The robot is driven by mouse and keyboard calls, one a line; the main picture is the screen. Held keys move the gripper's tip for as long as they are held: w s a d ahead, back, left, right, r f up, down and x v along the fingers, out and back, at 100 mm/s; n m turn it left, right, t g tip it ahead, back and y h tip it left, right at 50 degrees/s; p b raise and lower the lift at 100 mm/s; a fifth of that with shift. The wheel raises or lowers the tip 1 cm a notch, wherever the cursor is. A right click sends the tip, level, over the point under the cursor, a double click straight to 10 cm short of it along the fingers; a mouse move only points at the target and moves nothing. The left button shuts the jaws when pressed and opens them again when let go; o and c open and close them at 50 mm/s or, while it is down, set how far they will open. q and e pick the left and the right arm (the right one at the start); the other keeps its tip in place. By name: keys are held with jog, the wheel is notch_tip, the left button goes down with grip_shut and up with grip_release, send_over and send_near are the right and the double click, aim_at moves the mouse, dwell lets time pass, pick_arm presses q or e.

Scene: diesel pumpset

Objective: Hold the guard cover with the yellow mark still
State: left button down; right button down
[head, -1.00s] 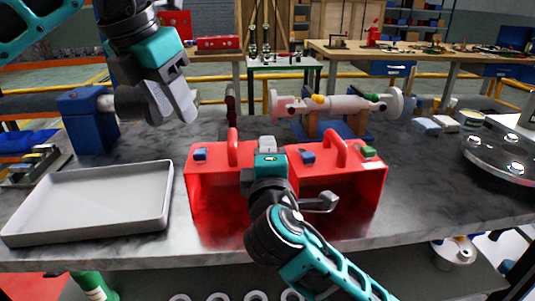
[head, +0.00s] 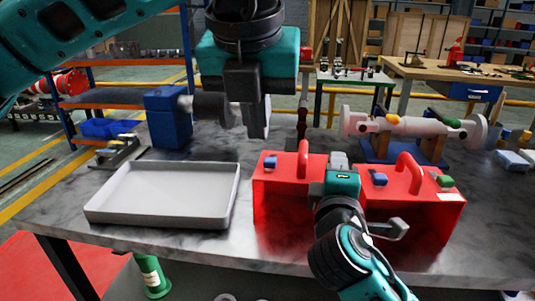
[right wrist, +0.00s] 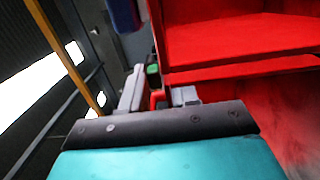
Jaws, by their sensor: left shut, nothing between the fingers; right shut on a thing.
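Two red guard covers stand side by side on the bench in the head view, a left one (head: 280,205) and a right one (head: 425,215). Each has a red loop handle on top. Blue marks show on both, and a green one on the right cover. I see no yellow mark on either; my right arm hides part of them. My right gripper (head: 338,160) is shut on a red handle at the covers' middle; a bit of red shows between its fingers in the right wrist view (right wrist: 157,98). My left gripper (head: 257,130) is shut and empty, pointing down behind the left cover.
An empty grey tray (head: 165,212) lies left of the covers. A blue pedestal (head: 168,120) stands behind it. A white shaft assembly (head: 415,124) with a yellow piece stands at the back right.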

aim_at(271, 158)
pick_arm(q)
jog(key=x, duration=0.3)
jog(key=w+x, duration=0.1)
jog(key=x, duration=0.3)
jog(key=w+r+x, duration=0.1)
jog(key=x, duration=0.3)
jog(key=shift+w+d, duration=0.1)
jog(key=shift+w, duration=0.8)
jog(key=shift+w+d+f, duration=0.1)
jog(key=shift+w+d, duration=0.1)
jog(key=shift+w, duration=1.25)
